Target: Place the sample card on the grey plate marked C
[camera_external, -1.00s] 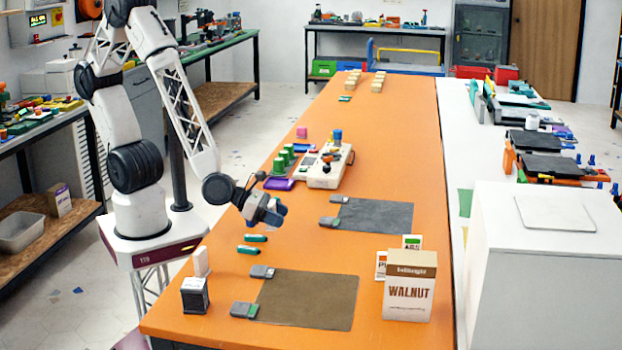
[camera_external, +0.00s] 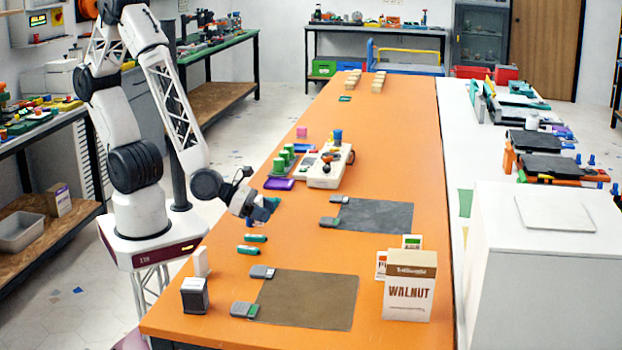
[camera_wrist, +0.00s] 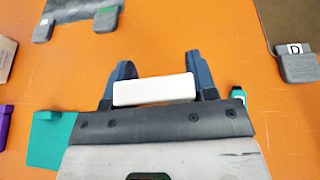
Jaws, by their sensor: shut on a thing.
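In the wrist view my gripper (camera_wrist: 160,80) has its two blue fingers closed on a white piece (camera_wrist: 154,90), which looks like the sample card. In the external view my gripper (camera_external: 262,212) is above the orange table, left of the dark grey plate (camera_external: 375,215); the held piece cannot be made out there. The grey plate also shows at the wrist view's top left (camera_wrist: 75,9), clear of the gripper, with small clips at its edge. I cannot read a letter C on it.
A brown plate (camera_external: 305,300) lies nearer the front; a clip (camera_wrist: 297,66) beside it carries a D. A WALNUT box (camera_external: 410,287) stands at right. Two green-and-dark pieces (camera_external: 250,244) lie below the gripper. A cream device (camera_external: 330,170) is behind.

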